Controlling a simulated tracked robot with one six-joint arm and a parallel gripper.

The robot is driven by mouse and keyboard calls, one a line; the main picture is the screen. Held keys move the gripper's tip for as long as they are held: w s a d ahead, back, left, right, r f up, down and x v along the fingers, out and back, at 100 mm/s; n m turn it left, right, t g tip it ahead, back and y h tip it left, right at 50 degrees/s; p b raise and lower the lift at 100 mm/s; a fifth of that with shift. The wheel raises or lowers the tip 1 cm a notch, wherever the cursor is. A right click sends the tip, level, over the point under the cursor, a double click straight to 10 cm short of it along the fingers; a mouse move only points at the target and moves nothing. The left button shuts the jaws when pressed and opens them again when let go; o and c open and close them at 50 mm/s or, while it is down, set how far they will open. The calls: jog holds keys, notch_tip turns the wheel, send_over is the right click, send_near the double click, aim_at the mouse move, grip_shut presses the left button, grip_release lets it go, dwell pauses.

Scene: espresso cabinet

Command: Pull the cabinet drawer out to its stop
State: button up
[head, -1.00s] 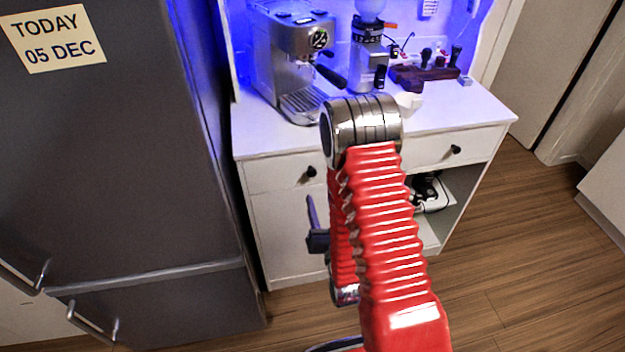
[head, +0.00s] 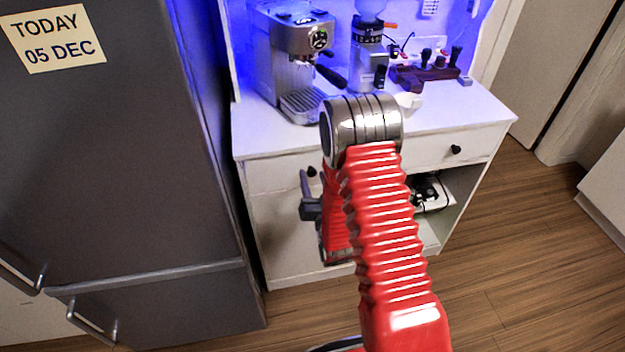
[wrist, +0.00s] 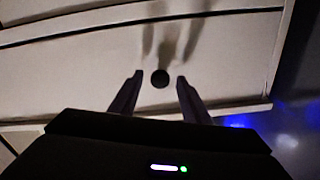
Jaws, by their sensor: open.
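The white cabinet (head: 285,238) has a drawer front (head: 262,177) under its top, with a small round black knob (head: 311,171). The drawer looks closed, flush with the cabinet. In the wrist view the knob (wrist: 160,78) shows as a dark disc in the gap between the fingertips of my gripper (wrist: 159,84). The fingers are open, one on each side of it, and do not appear to touch it. How deep they reach around the knob I cannot tell. In the head view my arm hides part of the drawer front and most of my gripper (head: 309,184).
A second black knob (head: 456,149) is on the cabinet's right front. An espresso machine (head: 290,55), a grinder (head: 369,50) and a white cup (head: 408,101) stand on top. A dark fridge (head: 120,170) stands close on the left. Wood floor is free at right.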

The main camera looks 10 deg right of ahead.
jog(key=shift+c, duration=0.3)
grip_shut()
